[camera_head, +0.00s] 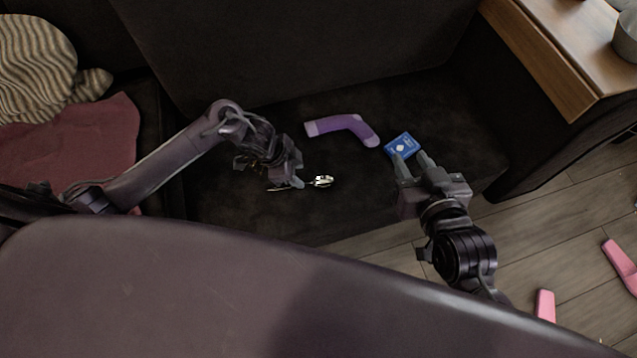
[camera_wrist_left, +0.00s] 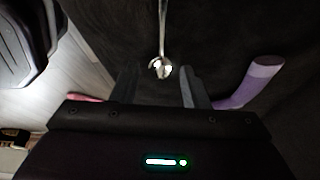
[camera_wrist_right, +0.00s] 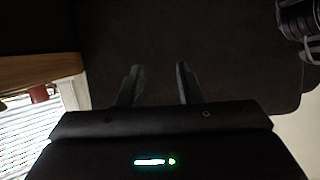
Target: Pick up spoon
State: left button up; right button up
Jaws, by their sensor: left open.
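A shiny metal spoon (camera_head: 322,181) lies on the dark sofa seat, with its bowl to the right and its handle partly hidden by my left gripper.
A purple bent object (camera_head: 345,128) and a blue packet (camera_head: 402,145) lie on the seat beyond the spoon. A red cloth (camera_head: 75,150) and striped pillow (camera_head: 40,65) are at left. A wooden table (camera_head: 570,50) stands at right. Pink objects (camera_head: 545,305) lie on the floor.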

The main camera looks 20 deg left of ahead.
aim_at(310, 182)
pick_arm(q)
jog(key=shift+w+d+f, duration=0.1)
jog(key=shift+d+f, duration=0.15)
jog(key=shift+f, duration=0.4)
jog(key=shift+b+x, duration=0.95)
jog(key=shift+x, duration=0.2)
jog(key=b+x, duration=0.1)
jog(key=x, duration=0.1)
jog(key=shift+w+d+f, duration=0.15)
jog(key=shift+w+f, duration=0.1)
pick_arm(e)
notch_tip(310, 182, up, 25)
jog(key=s+d+t+y, duration=0.2)
jog(key=t+y, duration=0.3)
jog(key=t, duration=0.8)
jog(key=shift+s+d+r+y, duration=0.15)
jog(key=shift+d+y, duration=0.25)
pick_arm(q)
grip_shut()
